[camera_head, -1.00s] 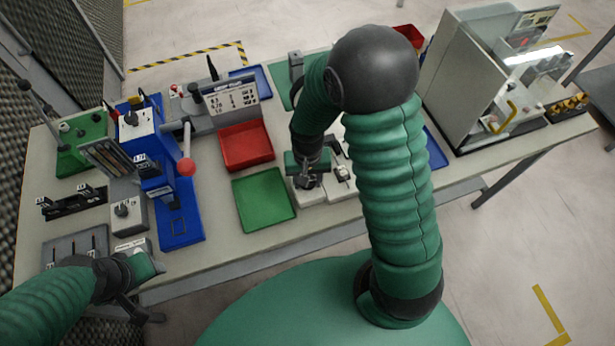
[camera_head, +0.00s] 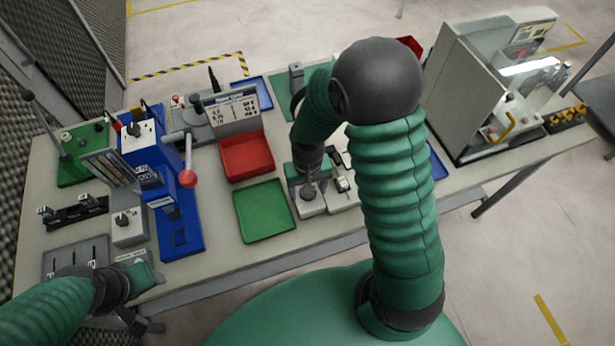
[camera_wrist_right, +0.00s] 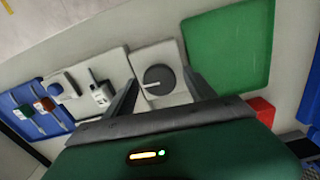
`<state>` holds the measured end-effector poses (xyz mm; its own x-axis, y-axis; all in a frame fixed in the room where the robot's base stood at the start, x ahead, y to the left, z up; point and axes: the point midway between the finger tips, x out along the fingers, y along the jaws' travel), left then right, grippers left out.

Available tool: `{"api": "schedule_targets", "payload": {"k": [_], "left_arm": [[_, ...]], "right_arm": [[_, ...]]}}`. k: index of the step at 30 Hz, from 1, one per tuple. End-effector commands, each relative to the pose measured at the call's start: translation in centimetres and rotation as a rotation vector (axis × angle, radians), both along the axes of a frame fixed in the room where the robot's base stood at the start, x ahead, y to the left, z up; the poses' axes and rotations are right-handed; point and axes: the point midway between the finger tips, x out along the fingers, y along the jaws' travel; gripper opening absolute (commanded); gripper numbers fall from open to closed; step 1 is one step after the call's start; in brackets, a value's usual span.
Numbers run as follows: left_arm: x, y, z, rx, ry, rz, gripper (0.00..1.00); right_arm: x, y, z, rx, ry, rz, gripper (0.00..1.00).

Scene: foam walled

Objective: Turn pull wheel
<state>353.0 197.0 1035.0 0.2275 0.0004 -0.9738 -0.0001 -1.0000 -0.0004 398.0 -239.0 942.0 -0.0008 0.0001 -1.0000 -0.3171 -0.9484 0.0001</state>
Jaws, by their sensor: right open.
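A round dark grey wheel (camera_wrist_right: 158,79) with a pale line on its face sits on a light block in the right wrist view. It also shows in the head view (camera_head: 308,194), partly covered by my gripper. My right gripper (camera_wrist_right: 160,84) is open, with one finger on each side of the wheel in that view. Whether the fingers touch the wheel cannot be told. In the head view my right gripper (camera_head: 309,180) points down over the block. My left gripper (camera_head: 138,296) is at the table's front left corner, and its fingers are unclear.
A green tray (camera_head: 265,211) and a red tray (camera_head: 246,157) lie left of the wheel. A blue lever press (camera_head: 178,215) stands farther left. Light blocks with small switches (camera_wrist_right: 98,92) sit beside the wheel. A large grey machine (camera_head: 490,85) stands at the right.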

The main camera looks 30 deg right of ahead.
Motion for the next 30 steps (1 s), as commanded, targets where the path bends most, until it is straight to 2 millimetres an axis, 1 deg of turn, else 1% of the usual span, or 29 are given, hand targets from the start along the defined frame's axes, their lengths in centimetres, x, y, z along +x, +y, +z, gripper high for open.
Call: {"api": "schedule_targets", "payload": {"k": [5, 9, 12, 15, 18, 21, 30], "left_arm": [[0.0, 0.0, 0.2, 0.000, 0.000, 0.000, 0.48], [0.0, 0.0, 0.2, 0.000, 0.000, 0.000, 0.48], [0.0, 0.0, 0.3, 0.000, 0.000, 0.000, 0.48], [0.0, 0.0, 0.3, 0.000, 0.000, 0.000, 0.48], [0.0, 0.0, 0.3, 0.000, 0.000, 0.000, 0.48], [0.0, 0.0, 0.3, 0.000, 0.000, 0.000, 0.48], [0.0, 0.0, 0.3, 0.000, 0.000, 0.000, 0.48]], "right_arm": [[0.2, 0.0, 4.4, 0.000, -0.007, 0.000, 0.64], [0.2, 0.0, 8.7, -0.001, -0.008, 0.000, 0.64], [0.2, 0.0, 11.4, -0.001, -0.006, 0.000, 0.64], [0.2, 0.0, 13.6, 0.000, -0.004, 0.000, 0.64], [0.2, 0.0, 15.0, 0.000, -0.001, 0.000, 0.64], [0.2, 0.0, 15.7, 0.000, 0.001, 0.000, 0.64], [0.1, 0.0, 15.8, 0.001, 0.002, 0.000, 0.64]]}}
